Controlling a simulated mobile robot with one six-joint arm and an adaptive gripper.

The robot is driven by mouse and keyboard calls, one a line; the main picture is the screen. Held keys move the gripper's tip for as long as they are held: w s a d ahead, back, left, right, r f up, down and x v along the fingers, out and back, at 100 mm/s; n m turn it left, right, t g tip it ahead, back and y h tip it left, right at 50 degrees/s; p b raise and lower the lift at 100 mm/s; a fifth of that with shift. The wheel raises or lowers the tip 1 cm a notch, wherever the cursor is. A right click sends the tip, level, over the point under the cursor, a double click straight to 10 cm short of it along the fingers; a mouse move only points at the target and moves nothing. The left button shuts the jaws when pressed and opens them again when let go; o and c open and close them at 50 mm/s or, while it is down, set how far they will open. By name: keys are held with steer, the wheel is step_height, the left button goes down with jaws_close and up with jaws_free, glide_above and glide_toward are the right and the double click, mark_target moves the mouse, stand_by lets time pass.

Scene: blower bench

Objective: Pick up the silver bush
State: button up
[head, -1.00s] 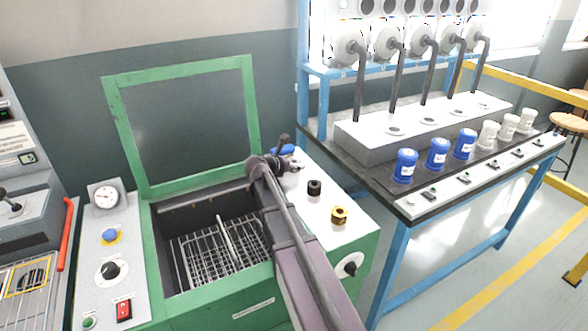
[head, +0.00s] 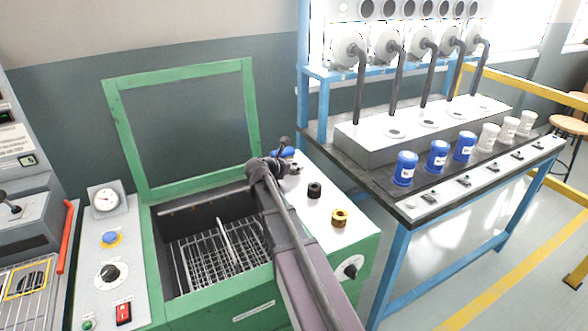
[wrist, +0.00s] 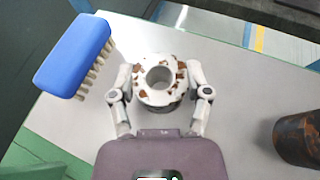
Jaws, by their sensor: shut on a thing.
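The silver bush (wrist: 158,100) is a short, thick ring with a central hole and brown rust-like patches on its face. In the wrist view it sits between the two fingers of my gripper (wrist: 160,80), which is shut on it, one finger on each side. The bush is over the pale top, and I cannot tell whether it touches that surface. In the head view my gripper (head: 289,166) is at the back of the white top beside the open tank, and the bush is mostly hidden there.
A blue brush (wrist: 73,57) lies close left of my gripper. A dark bush (head: 314,190) and a brass-coloured bush (head: 339,217) stand nearer the front of the white top. The open tank (head: 165,255) is to the left; a bench with blue jars (head: 405,168) is right.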

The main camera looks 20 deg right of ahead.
steer(key=shift+r, duration=0.1)
steer(key=shift+r+p, duration=0.95)
steer(key=shift+p, duration=0.1)
steer(key=shift+r+p, duration=0.8)
steer(key=shift+p, duration=0.05)
steer(key=s+a, duration=0.2)
steer(key=s, duration=0.2)
steer(key=s+a+r, duration=0.1)
steer(key=s+a, duration=0.1)
steer(key=s, duration=0.3)
steer(key=s+a+p, duration=0.1)
steer(key=s+a, duration=0.1)
steer(key=s, duration=0.3)
steer(key=shift+s+a+r, duration=0.15)
steer(key=shift+s+a, duration=0.1)
steer(key=shift+a, duration=0.05)
steer(key=shift+r, duration=0.1)
step_height(320, 180, up, 10)
steer(key=p, duration=1.1)
steer(key=shift+r, duration=0.25)
